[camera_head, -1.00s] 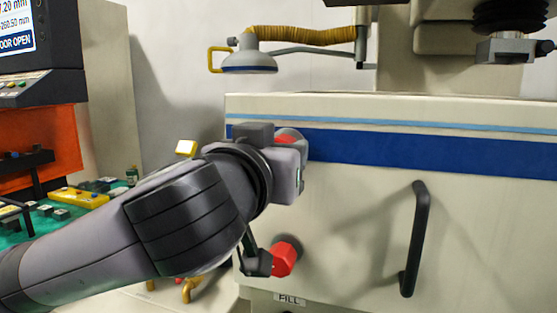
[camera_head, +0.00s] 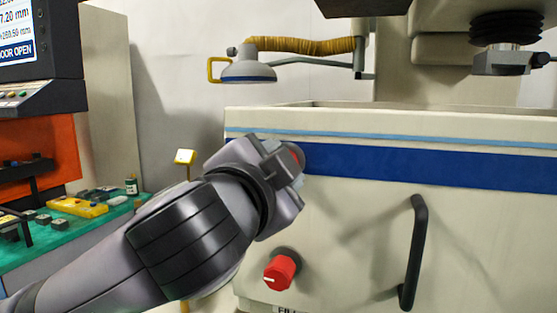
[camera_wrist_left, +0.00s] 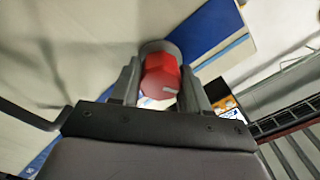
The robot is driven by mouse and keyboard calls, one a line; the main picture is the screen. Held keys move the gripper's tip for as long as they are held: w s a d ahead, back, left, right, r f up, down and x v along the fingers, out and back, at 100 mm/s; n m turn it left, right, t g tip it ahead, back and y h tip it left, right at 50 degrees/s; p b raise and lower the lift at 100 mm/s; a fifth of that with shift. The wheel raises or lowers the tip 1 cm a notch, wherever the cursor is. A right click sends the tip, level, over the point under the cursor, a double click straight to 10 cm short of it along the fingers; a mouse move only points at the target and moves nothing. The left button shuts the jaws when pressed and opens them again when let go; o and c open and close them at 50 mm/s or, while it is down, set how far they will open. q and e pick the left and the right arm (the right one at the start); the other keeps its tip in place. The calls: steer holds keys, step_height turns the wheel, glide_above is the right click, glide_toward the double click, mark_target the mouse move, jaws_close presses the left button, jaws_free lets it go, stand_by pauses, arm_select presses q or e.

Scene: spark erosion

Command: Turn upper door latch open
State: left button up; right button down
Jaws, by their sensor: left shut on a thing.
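The upper door latch is a red knob (camera_head: 297,154) at the left end of the blue stripe on the machine door (camera_head: 350,230). It is mostly hidden behind my left gripper (camera_head: 284,167) in the head view. In the left wrist view the red knob (camera_wrist_left: 160,72) sits between the two fingers of my left gripper (camera_wrist_left: 160,92), which is shut on it. A white mark shows on the knob's face, and a grey round base lies behind it. A second, lower red knob (camera_head: 280,272) with a white mark is clear of the gripper. My right gripper is not in view.
A black door handle (camera_head: 415,255) stands out at the right. A lamp (camera_head: 248,72) with a yellow hose hangs above. A green-topped bench (camera_head: 70,235) with small parts and a control panel (camera_head: 40,50) are at the left.

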arm_select(q)
steer(key=m+p, duration=0.1)
steer(key=m, duration=0.4)
steer(key=shift+m+p, duration=0.3)
steer(key=shift+p, duration=0.05)
stand_by(0.4)
steer(key=o, duration=1)
steer(key=shift+o, duration=0.2)
steer(key=shift+s, duration=0.15)
steer(key=b+v, duration=0.1)
steer(key=v, duration=0.6)
steer(key=shift+b, duration=0.3)
